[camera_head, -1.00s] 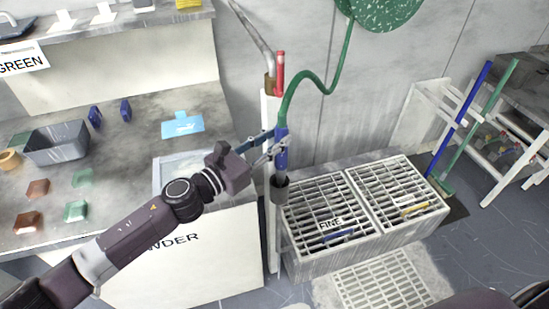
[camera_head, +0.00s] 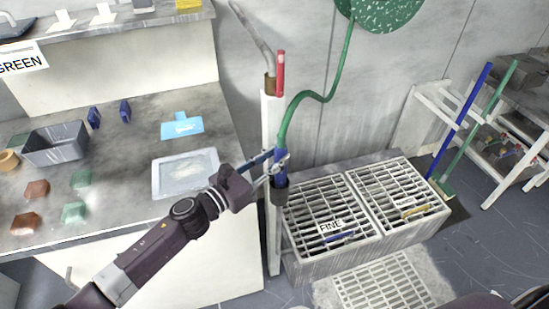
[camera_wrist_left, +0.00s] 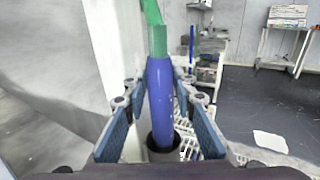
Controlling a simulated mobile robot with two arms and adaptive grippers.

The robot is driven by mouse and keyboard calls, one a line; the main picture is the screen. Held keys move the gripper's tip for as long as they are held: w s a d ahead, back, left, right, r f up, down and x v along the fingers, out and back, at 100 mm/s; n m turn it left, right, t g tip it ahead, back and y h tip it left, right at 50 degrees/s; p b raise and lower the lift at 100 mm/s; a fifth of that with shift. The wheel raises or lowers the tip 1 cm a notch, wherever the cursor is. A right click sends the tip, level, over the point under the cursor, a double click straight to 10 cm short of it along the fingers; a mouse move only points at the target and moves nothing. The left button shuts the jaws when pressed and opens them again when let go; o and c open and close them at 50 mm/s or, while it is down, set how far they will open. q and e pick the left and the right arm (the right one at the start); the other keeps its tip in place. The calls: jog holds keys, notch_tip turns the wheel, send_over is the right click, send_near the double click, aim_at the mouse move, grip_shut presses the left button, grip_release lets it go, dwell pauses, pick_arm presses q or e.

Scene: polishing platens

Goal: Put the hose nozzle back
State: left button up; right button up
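The hose nozzle (camera_head: 281,166) is blue and upright, with the green hose (camera_head: 322,98) rising from its top. Its lower end is inside a dark round holder cup (camera_head: 279,196) on a white post, also visible in the left wrist view (camera_wrist_left: 163,150). My left gripper (camera_head: 277,163) reaches in from the left at the nozzle. How deep the nozzle sits in the cup is hidden. My right gripper is not in view.
A red-capped pipe (camera_head: 281,75) stands behind the post. Grated bins (camera_head: 345,175) lie right of the cup. The bench (camera_head: 120,180) at left carries a grey tub (camera_head: 55,152), a white tray (camera_head: 186,190) and coloured pieces. Brooms (camera_head: 460,120) lean at right.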

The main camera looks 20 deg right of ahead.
pick_arm(q)
jog(key=shift+o, duration=0.8)
jog(key=shift+r, duration=0.15)
jog(key=b+v, duration=0.1)
jog(key=v, duration=1)
jog(key=shift+s+a+r, duration=0.1)
jog(key=shift+s+a, duration=0.15)
jog(key=shift+a, duration=0.2)
